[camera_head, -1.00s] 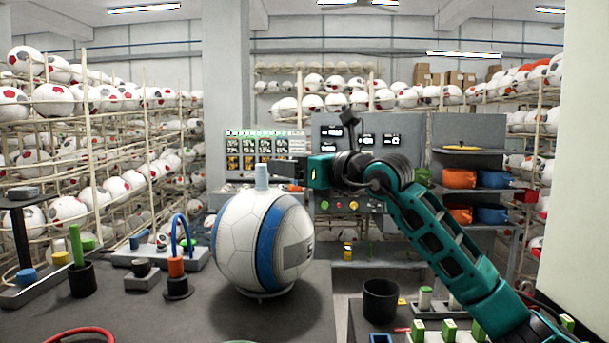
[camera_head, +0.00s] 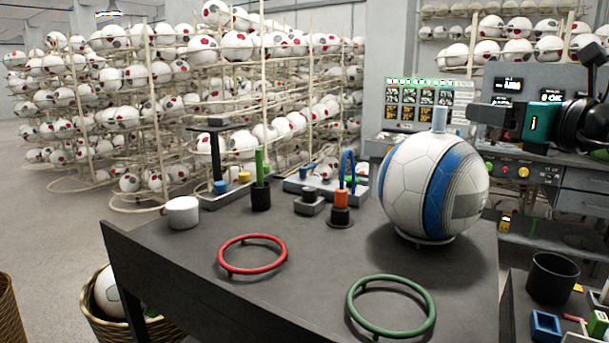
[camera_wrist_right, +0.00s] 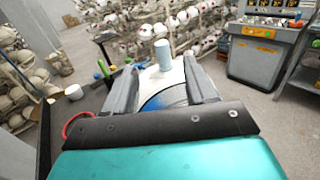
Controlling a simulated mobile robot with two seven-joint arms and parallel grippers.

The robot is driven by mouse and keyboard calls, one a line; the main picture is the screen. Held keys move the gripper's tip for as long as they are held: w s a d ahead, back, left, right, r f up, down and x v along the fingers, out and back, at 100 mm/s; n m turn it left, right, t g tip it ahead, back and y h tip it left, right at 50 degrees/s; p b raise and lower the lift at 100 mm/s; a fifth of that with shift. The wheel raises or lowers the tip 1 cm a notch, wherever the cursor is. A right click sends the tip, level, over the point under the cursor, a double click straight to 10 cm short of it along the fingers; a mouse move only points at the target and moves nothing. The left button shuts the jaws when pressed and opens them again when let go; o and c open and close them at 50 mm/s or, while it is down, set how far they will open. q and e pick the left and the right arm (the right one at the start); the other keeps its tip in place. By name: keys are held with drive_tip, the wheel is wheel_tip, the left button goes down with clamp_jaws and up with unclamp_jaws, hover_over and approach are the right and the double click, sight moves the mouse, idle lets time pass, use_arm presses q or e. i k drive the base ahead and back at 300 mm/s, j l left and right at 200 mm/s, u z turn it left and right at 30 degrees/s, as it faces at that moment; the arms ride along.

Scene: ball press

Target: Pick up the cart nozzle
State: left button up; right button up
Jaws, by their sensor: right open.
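I cannot tell for certain which part is the cart nozzle. A pale blue-grey cylinder (camera_head: 440,119) stands upright on top of the white and blue ball (camera_head: 410,185). An orange and black upright piece (camera_head: 341,205) with a blue looped hose stands on the table left of the ball. My right gripper (camera_head: 474,114) is level with the cylinder and to its right in the head view. In the right wrist view, its two fingers are spread and empty, with the cylinder (camera_wrist_right: 162,54) and the ball beyond and between them. My left gripper is not in view.
The dark table (camera_head: 300,290) also holds a red ring (camera_head: 252,240), a green ring (camera_head: 391,279), a white cup (camera_head: 183,212) and a black cup with a green stick (camera_head: 260,197). A black bin (camera_head: 551,279) stands at right. The table's front left is clear.

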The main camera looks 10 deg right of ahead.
sight(340, 212)
drive_tip(key=k+j, duration=0.8)
